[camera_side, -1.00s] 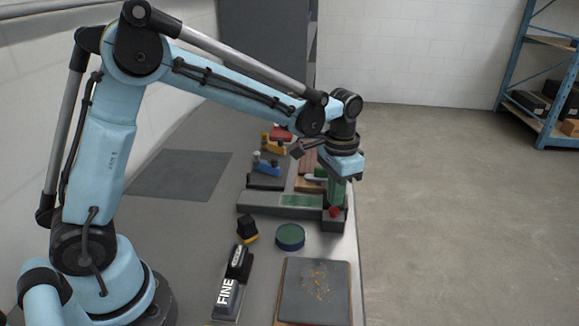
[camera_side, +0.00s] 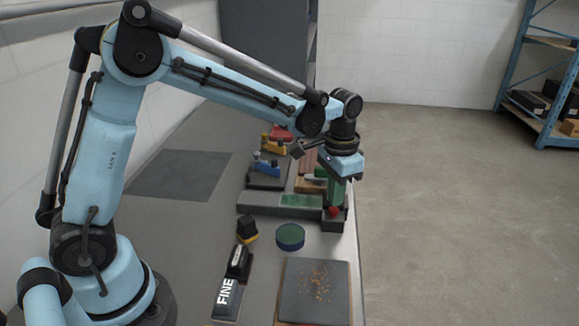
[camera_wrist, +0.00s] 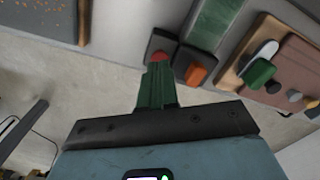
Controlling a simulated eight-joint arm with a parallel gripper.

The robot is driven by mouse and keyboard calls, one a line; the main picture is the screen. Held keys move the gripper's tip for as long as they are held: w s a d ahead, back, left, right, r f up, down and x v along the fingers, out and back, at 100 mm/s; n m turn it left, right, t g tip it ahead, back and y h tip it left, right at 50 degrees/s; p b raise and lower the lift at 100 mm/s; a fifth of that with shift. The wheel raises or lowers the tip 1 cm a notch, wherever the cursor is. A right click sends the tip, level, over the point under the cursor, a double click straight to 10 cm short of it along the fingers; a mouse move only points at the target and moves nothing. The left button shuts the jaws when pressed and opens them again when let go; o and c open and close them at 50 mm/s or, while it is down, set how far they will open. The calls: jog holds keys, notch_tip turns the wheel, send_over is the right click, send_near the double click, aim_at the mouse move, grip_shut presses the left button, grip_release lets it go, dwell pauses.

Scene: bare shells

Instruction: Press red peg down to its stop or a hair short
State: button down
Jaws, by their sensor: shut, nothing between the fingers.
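The red peg (camera_side: 333,211) sits in a dark block (camera_side: 334,226) near the table's right edge. Only its red top shows in the side view. In the wrist view its red top (camera_wrist: 160,57) shows just past my fingertips, above the dark block. My gripper (camera_side: 335,203) has green fingers, points down and is shut with nothing between them. Its fingertips are right over the peg, at or very near its top. In the wrist view the green fingers (camera_wrist: 158,68) cover part of the block. I cannot tell whether they touch the peg or how deep the peg sits.
An orange piece (camera_wrist: 196,74) on another dark block stands close beside the fingers. A grey bar with a green strip (camera_side: 302,200) lies behind left. Nearer are a round green-topped puck (camera_side: 290,236), a block marked FINE (camera_side: 229,290) and a dark board (camera_side: 314,292).

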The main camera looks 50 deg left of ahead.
aim_at(334, 209)
jog(key=shift+f, duration=1.35)
dwell(0.5)
jog(key=shift+r, duration=0.1)
jog(key=shift+r, duration=3.4)
jog(key=shift+s+r, duration=0.15)
jog(key=shift+s, duration=0.05)
jog(key=s+a+r+n+t, duration=0.1)
jog(key=s+a+t, duration=0.1)
jog(key=s, duration=0.5)
jog(key=s+a+r+n+t, duration=0.1)
jog(key=s+a+n+t, duration=0.1)
jog(key=s+t, duration=0.3)
jog(key=shift+s+a, duration=0.25)
jog(key=shift+s, duration=0.9)
jog(key=shift+r, duration=0.1)
